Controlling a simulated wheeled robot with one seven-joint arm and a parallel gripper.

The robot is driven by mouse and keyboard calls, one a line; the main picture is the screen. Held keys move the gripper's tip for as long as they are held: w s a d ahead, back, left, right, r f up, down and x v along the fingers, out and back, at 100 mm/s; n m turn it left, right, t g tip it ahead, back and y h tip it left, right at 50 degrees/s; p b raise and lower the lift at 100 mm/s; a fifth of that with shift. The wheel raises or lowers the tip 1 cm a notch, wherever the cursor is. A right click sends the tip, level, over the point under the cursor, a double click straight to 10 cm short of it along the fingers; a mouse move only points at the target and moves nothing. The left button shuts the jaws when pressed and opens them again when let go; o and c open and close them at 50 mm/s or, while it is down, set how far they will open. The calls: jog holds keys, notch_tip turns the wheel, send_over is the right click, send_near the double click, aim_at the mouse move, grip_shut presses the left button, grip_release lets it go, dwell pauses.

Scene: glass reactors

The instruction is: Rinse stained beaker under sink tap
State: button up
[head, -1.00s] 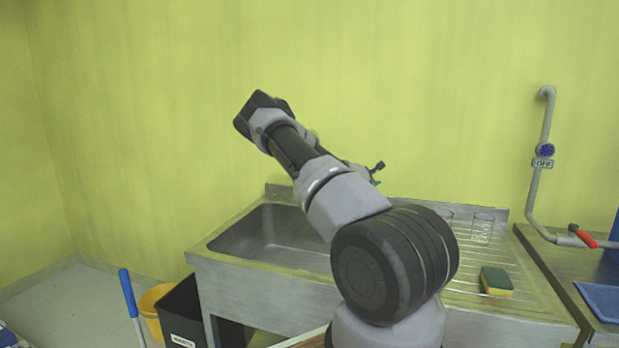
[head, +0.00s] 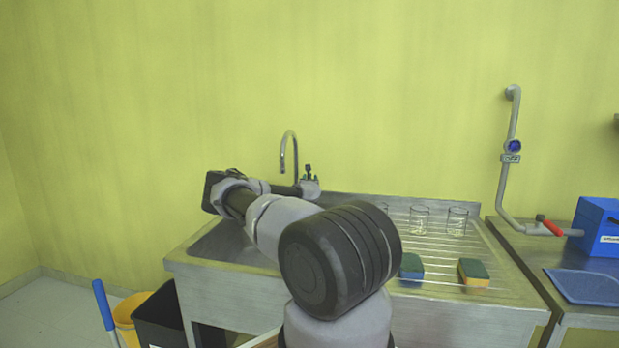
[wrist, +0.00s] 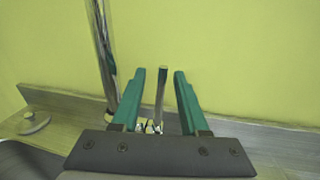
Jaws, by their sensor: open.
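My gripper (wrist: 159,72) is open, its two green fingers pointing toward the yellow wall. A slim metal lever (wrist: 161,100) stands upright in the gap between them, with nothing gripped; I cannot tell its exact depth. The chrome tap (head: 289,150) rises behind the sink (head: 225,245); its shiny pipe also shows left of the fingers in the wrist view (wrist: 104,60). Clear glass beakers, one at the middle (head: 420,220) and one at right (head: 457,221), stand on the ribbed drainboard. A third is mostly hidden behind my arm. I cannot make out a stain on any.
A blue sponge (head: 411,269) and a yellow-green sponge (head: 474,273) lie at the drainboard's front. A grey wall pipe (head: 505,180) with a red handle stands right, near a blue box (head: 598,228) and blue mat (head: 585,286). Bins (head: 160,320) stand on the floor at left.

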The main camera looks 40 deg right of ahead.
jog(key=shift+x, duration=1.85)
jog(key=shift+s, duration=0.1)
grip_shut()
